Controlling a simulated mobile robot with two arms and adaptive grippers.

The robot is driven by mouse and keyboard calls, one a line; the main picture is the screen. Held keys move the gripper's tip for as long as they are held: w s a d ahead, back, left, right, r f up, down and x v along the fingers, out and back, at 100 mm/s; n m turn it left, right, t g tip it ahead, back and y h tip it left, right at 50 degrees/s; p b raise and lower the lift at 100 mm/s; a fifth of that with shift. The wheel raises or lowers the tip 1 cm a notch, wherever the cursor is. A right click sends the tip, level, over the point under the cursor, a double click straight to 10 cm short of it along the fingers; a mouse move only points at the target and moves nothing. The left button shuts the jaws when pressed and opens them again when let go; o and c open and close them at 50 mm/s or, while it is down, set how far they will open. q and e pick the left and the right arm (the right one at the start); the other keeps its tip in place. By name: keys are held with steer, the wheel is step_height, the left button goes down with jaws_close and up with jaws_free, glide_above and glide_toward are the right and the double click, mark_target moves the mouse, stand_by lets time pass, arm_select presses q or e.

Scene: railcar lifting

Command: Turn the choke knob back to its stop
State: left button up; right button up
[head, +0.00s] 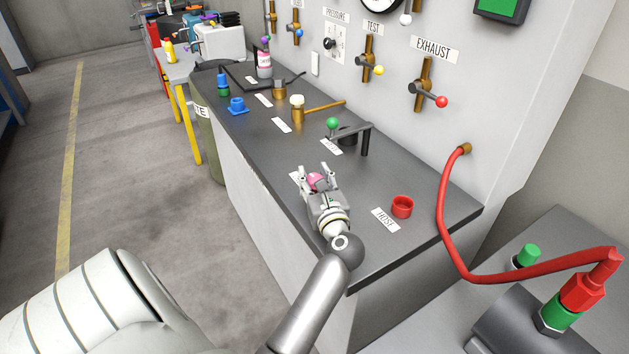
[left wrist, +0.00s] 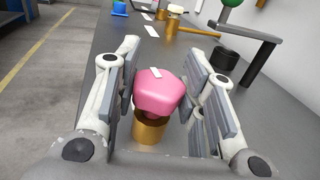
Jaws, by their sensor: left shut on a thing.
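The choke knob is pink, with a white mark on its top, and sits on a brass stem; it shows in the left wrist view (left wrist: 158,92) and as a small pink patch in the head view (head: 317,181). My left gripper (head: 318,177) reaches over the dark bench top with one finger on each side of the knob, and it is shut on it. In the left wrist view the gripper (left wrist: 160,90) frames the knob, and its lower linkage hides part of the base. The knob's label is mostly hidden behind the gripper. My right gripper is not in view.
A black lever with a green ball (head: 333,123) stands just beyond the gripper. A red ring (head: 402,207) and the HOST label (head: 385,219) lie to the right. A red hose (head: 447,235) hangs from the wall panel. Floor at left is clear.

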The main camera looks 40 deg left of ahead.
arm_select(q)
steer(key=shift+n+g+y+b, duration=0.5)
steer(key=shift+n+g+b, duration=0.1)
steer(key=shift+g, duration=0.3)
steer(key=o, duration=1)
steer(key=shift+c, duration=0.2)
